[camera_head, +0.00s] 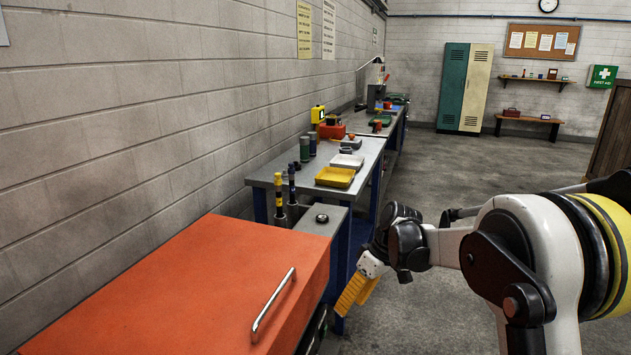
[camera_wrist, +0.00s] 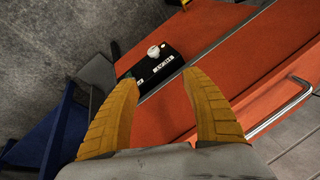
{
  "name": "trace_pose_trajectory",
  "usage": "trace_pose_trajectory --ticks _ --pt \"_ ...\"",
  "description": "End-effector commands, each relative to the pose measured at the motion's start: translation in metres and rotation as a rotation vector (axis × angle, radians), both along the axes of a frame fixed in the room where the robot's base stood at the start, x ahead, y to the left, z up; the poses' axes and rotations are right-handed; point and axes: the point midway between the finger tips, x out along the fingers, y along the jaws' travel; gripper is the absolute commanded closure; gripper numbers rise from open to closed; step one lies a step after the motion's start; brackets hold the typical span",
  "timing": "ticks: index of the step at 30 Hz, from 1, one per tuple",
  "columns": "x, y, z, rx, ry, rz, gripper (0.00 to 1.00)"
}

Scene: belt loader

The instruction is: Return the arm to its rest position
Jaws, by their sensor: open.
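My arm reaches in from the right in the head view. My gripper (camera_head: 356,292) has yellow ribbed fingers and hangs pointing down beside the orange cabinet (camera_head: 170,285), apart from it. In the wrist view my gripper (camera_wrist: 158,92) shows two yellow fingers spread wide with nothing between them. Beyond the fingertips the wrist view shows the orange cabinet (camera_wrist: 240,65) and a black labelled panel (camera_wrist: 150,66) with a pale knob (camera_wrist: 155,50).
A metal handle (camera_head: 273,305) sticks up from the cabinet. A workbench (camera_head: 300,172) behind it bears a yellow tray (camera_head: 335,177) and several tools. Two lockers (camera_head: 464,88) stand at the back wall. The floor (camera_head: 440,170) between is mostly clear.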

Motion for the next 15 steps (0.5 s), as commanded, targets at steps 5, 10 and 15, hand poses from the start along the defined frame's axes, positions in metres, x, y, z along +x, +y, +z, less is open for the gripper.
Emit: trace_pose_trajectory --ticks 5,10,15 --pt "-0.048 -0.019 0.063 -0.081 -0.067 -0.197 0.45" --pt "-0.102 -0.039 0.102 -0.135 -0.143 -0.381 0.45" --pt "-0.161 -0.059 0.122 -0.168 -0.232 -0.555 0.45"
